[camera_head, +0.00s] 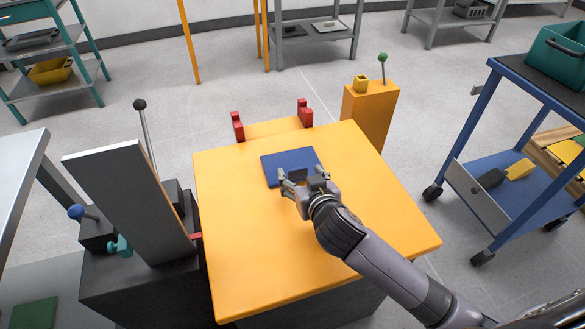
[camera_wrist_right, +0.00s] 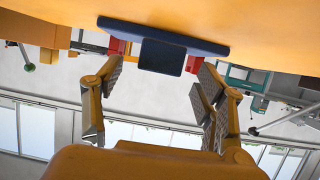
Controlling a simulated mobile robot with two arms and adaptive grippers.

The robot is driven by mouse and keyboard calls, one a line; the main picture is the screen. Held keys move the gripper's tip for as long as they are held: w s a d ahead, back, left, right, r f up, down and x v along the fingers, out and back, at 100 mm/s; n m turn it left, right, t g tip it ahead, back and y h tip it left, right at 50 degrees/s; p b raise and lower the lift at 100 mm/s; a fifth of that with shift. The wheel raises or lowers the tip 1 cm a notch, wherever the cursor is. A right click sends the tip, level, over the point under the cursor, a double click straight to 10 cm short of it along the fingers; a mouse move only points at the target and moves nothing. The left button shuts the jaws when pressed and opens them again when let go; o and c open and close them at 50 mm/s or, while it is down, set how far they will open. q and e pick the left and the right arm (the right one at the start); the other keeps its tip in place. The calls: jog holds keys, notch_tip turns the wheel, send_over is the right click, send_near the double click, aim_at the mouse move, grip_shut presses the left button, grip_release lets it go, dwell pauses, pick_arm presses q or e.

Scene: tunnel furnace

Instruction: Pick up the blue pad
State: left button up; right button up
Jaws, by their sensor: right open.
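The blue pad (camera_head: 288,160) lies flat on the orange table (camera_head: 245,235), near its far edge. In the right wrist view, which looks upside down, the pad (camera_wrist_right: 205,46) shows edge-on against the orange surface. A dark blue block (camera_wrist_right: 162,57) stands out from the pad there, toward my gripper. My right gripper (camera_head: 304,176) is over the near part of the pad and hides some of it. Its fingers are open in the right wrist view (camera_wrist_right: 160,77), one on each side of the block with gaps, and nothing is held. My left gripper is not in view.
Red brackets (camera_head: 304,113) stand beyond the table's far edge. An orange box (camera_head: 368,115) with a green-knobbed lever is behind right. A tilted grey panel (camera_head: 125,195) and black-knobbed lever stand left. A blue cart (camera_head: 520,185) is right. The table's left and front surface is clear.

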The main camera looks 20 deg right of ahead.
aim_at(298, 164)
jog(key=shift+x, duration=1.15)
jog(key=c, duration=1.2)
jog(key=shift+c, duration=0.2)
